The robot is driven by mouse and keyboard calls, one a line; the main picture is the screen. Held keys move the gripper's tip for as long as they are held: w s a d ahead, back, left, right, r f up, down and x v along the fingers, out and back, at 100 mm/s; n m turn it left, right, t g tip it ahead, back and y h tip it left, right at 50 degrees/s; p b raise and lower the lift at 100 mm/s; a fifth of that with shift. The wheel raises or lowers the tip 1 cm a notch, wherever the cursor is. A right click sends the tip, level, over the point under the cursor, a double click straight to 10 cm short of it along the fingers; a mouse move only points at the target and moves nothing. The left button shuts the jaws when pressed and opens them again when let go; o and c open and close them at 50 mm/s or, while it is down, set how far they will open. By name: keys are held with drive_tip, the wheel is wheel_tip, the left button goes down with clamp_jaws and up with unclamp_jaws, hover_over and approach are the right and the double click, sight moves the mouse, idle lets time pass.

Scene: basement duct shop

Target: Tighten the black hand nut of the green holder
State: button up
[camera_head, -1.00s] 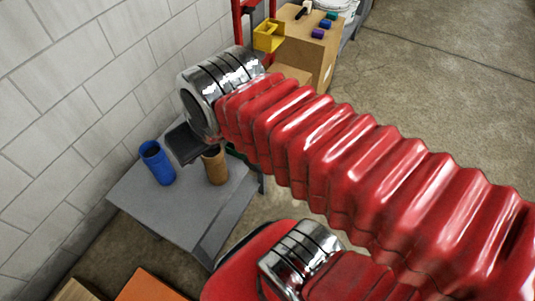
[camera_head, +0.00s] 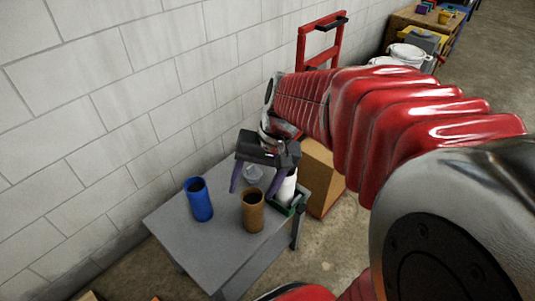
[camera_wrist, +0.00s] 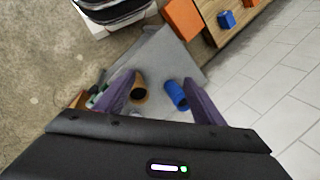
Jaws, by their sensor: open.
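The green holder (camera_head: 285,206) stands at the right end of the grey table (camera_head: 200,240) in the head view, with a white cylinder (camera_head: 289,186) in it. My gripper partly covers the holder, and I cannot make out its black hand nut. My gripper (camera_head: 253,196) is open and empty, pointing down above the table's far side, left of the holder. In the wrist view my gripper (camera_wrist: 157,80) has its two purple fingers wide apart. A bit of the green holder (camera_wrist: 97,98) shows there beside the left finger, small and unclear.
A brown tube (camera_head: 253,213) and a blue tube (camera_head: 199,201) stand on the table near my fingers. A clear object (camera_head: 252,175) lies behind them. A block wall (camera_head: 110,110) runs along the back. A cardboard box (camera_head: 320,175) stands right of the table.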

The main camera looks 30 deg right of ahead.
drive_tip(key=w+d+f+m+t+y, duration=0.2)
drive_tip(key=w+d+f+m+y, duration=0.15)
drive_tip(key=d+f+m, duration=0.55)
drive_tip(key=w+d+f+m+t+y, duration=0.25)
drive_tip(key=d+f+m+y, duration=0.2)
drive_tip(key=d+f, duration=0.7)
drive_tip(key=s+d+f+m+t, duration=0.3)
drive_tip(key=d+f+m+t, duration=0.25)
drive_tip(key=f, duration=0.55)
drive_tip(key=m+t+h, duration=0.5)
drive_tip(key=m+t, duration=0.1)
drive_tip(key=m, duration=0.1)
approach(305, 210)
drive_tip(key=v, duration=0.5)
drive_tip(key=shift+w+r, duration=0.15)
drive_tip(key=shift+w, duration=0.05)
drive_tip(key=x, duration=1.4)
drive_tip(key=shift+s+f, duration=0.1)
drive_tip(key=shift+f, duration=0.15)
drive_tip(key=shift+c, duration=0.2)
